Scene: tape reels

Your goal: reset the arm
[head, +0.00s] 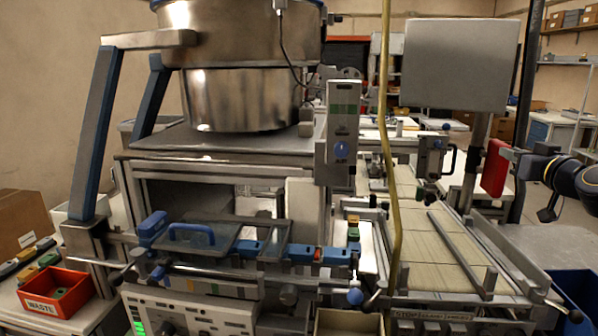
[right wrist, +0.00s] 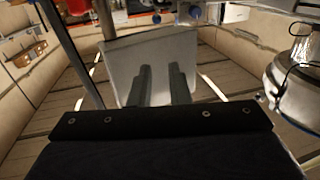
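My right arm comes in from the right edge in the head view, dark with a yellow band. Its gripper (head: 514,156) is raised at the right, beside a red block-like part (head: 495,167); I cannot tell whether they touch. In the right wrist view the two dark fingers (right wrist: 163,85) stand apart with a gap between them and nothing held. A grey panel (right wrist: 187,50) lies beyond the fingertips. My left arm and gripper are not in view.
A machine with a large steel bowl (head: 240,95) fills the left and middle. A conveyor-like track (head: 440,250) runs at the right. A red WASTE bin (head: 60,308) with small coloured pieces stands at lower left. A blue bin (head: 575,290) is at lower right.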

